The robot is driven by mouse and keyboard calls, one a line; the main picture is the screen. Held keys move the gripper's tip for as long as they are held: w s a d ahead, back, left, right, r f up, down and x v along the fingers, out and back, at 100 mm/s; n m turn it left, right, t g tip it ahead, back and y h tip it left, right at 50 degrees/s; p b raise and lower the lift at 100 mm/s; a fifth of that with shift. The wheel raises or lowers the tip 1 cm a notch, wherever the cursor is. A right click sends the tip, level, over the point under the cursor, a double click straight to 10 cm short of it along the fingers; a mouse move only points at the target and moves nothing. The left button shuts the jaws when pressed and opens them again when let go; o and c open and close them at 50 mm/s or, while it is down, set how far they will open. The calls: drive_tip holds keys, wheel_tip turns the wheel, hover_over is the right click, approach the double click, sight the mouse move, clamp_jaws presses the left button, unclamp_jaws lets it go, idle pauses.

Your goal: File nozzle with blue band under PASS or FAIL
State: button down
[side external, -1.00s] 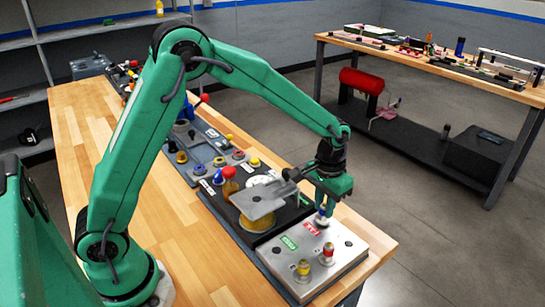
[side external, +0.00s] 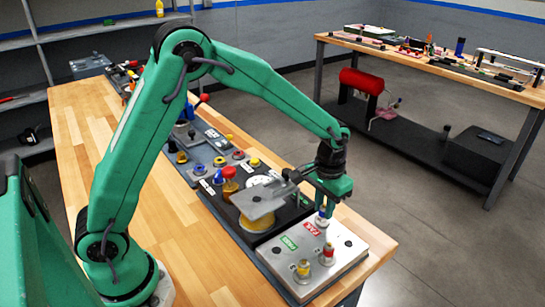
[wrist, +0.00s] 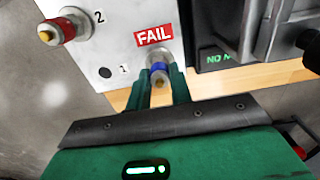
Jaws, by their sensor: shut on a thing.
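The blue-banded nozzle (wrist: 158,70) is between the fingertips of my gripper (wrist: 160,82), which is shut on it. In the side view the nozzle (side external: 321,220) is upright at the far end of the grey metal plate (side external: 345,262), beside the red FAIL label (side external: 312,229). I cannot tell whether its base is seated in the plate. In the wrist view the FAIL label (wrist: 154,35) lies just beyond the nozzle.
A red-banded nozzle (side external: 328,254) and a yellow-banded nozzle (side external: 302,269) stand on the plate close by. A grey fixture with a flat plate (side external: 258,200) stands left of my gripper. Bare wood shows left of the fixtures.

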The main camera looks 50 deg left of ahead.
sight(324, 206)
drive_tip(key=shift+s+f, duration=0.1)
drive_tip(key=shift+f, duration=0.5)
drive_tip(key=c, duration=1.4)
unclamp_jaws()
drive_tip(key=o, duration=0.4)
drive_tip(key=shift+r, duration=0.1)
drive_tip(key=shift+r, duration=0.15)
drive_tip(key=shift+r, duration=3.45)
drive_tip(key=shift+r, duration=0.1)
